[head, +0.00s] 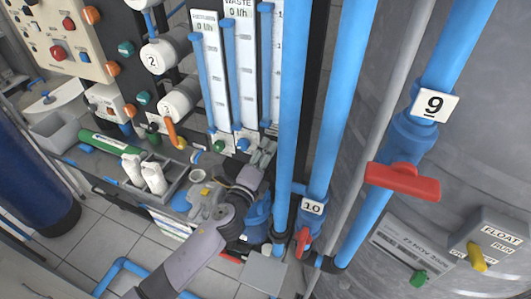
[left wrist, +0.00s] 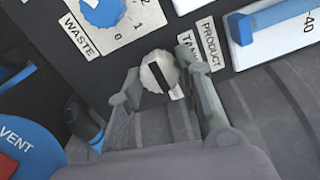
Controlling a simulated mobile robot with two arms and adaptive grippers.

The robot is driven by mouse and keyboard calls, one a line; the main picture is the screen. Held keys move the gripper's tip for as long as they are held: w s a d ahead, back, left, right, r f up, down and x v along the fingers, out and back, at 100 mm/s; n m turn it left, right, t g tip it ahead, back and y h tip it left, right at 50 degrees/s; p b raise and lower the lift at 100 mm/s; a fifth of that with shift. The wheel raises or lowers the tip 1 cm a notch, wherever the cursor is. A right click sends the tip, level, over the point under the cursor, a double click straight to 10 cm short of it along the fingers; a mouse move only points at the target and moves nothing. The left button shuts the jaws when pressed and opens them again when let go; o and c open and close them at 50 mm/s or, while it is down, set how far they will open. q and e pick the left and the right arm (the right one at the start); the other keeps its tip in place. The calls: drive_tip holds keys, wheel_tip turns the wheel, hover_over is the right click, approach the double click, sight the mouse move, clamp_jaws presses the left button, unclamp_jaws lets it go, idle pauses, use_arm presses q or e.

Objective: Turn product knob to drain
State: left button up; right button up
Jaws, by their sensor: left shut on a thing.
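The product knob (left wrist: 158,72) is a small pale round knob with a dark slot-like bar, on a dark panel in the left wrist view. Labels reading PRODUCT (left wrist: 210,44) and TANK (left wrist: 190,50) stand to its right; any drain mark is not readable. My left gripper (left wrist: 162,80) has one finger on each side of the knob and is shut on it. In the head view my left gripper (head: 262,154) reaches the panel foot below the flow meters, and its fingers hide the knob. My right gripper is not in view.
A blue WASTE knob (left wrist: 102,10) with a scale sits up left of the product knob. A blue VENT disc (left wrist: 22,148) is at lower left. Blue pipes (head: 292,110) rise just right of my gripper, with red-handled valves 10 (head: 303,241) and 9 (head: 403,181). A tray with white bottles (head: 153,176) stands left.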

use_arm(q)
drive_tip(key=o, duration=1.2)
drive_tip(key=shift+c, duration=0.2)
drive_tip(key=v, duration=1.2)
drive_tip(key=shift+f, duration=0.1)
